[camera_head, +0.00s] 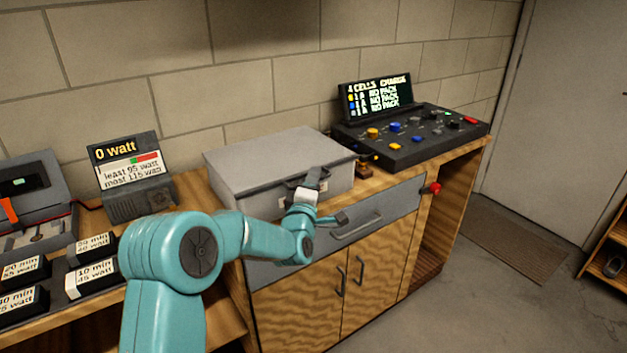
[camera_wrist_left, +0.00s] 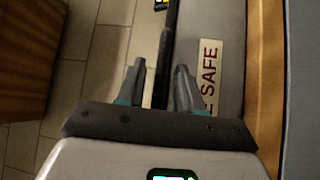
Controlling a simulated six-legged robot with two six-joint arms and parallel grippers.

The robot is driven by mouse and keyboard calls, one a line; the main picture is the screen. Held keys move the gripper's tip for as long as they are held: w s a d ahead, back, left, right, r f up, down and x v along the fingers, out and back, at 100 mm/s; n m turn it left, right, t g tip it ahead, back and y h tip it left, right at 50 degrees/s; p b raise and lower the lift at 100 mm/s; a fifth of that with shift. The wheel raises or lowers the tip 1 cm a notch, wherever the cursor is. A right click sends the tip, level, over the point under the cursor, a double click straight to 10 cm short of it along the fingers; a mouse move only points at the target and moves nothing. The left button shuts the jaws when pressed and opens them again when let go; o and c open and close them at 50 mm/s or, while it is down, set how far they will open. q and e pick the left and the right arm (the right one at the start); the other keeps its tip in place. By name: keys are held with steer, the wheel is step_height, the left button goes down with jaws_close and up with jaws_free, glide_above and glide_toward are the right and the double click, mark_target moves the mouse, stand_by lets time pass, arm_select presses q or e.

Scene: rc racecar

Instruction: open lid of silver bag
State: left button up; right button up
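The silver bag (camera_head: 265,157) is a grey box-like case, its lid closed, on the wooden cabinet against the wall. A dark strap or handle and a pale label are on its front. My left gripper (camera_head: 313,178) is at the bag's front, by the handle. In the left wrist view the two fingers of the gripper (camera_wrist_left: 159,75) stand apart, with the dark handle (camera_wrist_left: 164,65) between them. The label (camera_wrist_left: 208,72), partly hidden by a finger, reads "SAFE" at its visible end. I cannot tell whether the fingers touch the handle. My right gripper is not in view.
A charger console (camera_head: 412,138) with knobs and a lit screen stands right of the bag. A watt display (camera_head: 130,175) stands to its left, with labelled blocks (camera_head: 92,279) nearer. A drawer handle (camera_head: 357,229) lies below the bag.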

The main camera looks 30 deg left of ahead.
arm_select(q)
jaws_close()
steer(key=shift+r, duration=0.1)
